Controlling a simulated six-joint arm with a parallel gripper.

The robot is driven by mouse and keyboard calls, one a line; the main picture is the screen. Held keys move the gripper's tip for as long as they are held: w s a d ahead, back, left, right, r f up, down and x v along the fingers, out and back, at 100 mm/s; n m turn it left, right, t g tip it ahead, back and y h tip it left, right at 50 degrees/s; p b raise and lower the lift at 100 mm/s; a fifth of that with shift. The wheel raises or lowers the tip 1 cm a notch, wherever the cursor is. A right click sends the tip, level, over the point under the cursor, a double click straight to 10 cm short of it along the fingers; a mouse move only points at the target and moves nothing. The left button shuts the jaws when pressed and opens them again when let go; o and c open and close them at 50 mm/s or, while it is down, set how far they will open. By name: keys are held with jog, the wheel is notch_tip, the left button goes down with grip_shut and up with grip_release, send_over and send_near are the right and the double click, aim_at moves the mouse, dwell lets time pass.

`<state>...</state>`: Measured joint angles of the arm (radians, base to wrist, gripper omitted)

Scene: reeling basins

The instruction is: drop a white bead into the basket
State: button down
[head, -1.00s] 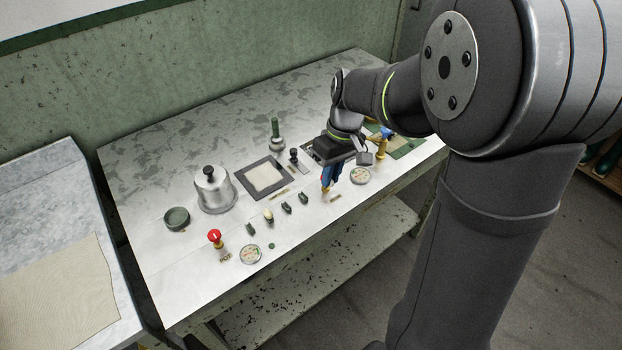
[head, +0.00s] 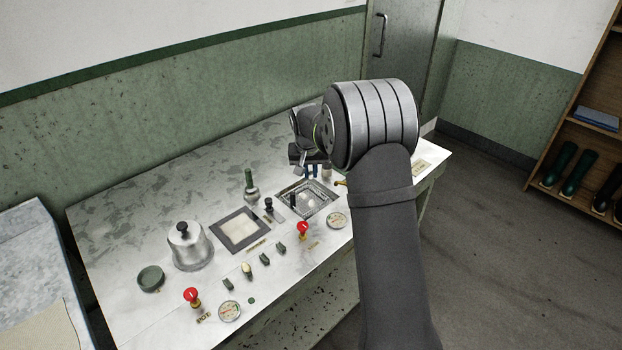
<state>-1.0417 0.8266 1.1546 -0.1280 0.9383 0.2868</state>
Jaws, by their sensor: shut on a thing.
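My gripper (head: 311,170) is at the far side of the table, just beyond an open square basin. No basket can be made out; my arm hides part of the table on the right.
A square dark-rimmed basin with a pale covering (head: 262,214), a metal bell-shaped lid (head: 190,247), a green bowl (head: 151,278), red knobs (head: 303,231), gauges (head: 336,219) and a green-handled valve (head: 250,187) stand on the metal table. The table's far left is bare.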

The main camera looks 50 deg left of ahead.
jog(key=shift+w+a+f, duration=0.1)
jog(key=shift+a+f, duration=0.05)
jog(key=shift+f, duration=0.25)
jog(key=shift+s+d+x, duration=0.15)
jog(key=shift+s+x, duration=0.05)
jog(key=shift+x, duration=0.7)
jog(key=shift+s+d+x, duration=0.1)
jog(key=shift+s+x, duration=0.05)
jog(key=shift+x, duration=0.8)
jog(key=shift+s+d+x, duration=0.15)
jog(key=shift+s+x, duration=0.05)
jog(key=shift+x, duration=0.7)
jog(key=shift+f, duration=0.2)
jog(key=c, duration=1)
grip_release()
jog(key=shift+o, duration=0.2)
jog(key=shift+w+a+r+v, duration=0.1)
jog(key=shift+w+a+v, duration=0.15)
jog(key=shift+v, duration=1.05)
jog(key=shift+w+a+r+v, duration=0.1)
jog(key=shift+w+v, duration=0.15)
jog(key=shift+v, duration=1.05)
jog(key=shift+w+a+v, duration=0.2)
jog(key=shift+w+v, duration=0.05)
jog(key=shift+v, duration=1.05)
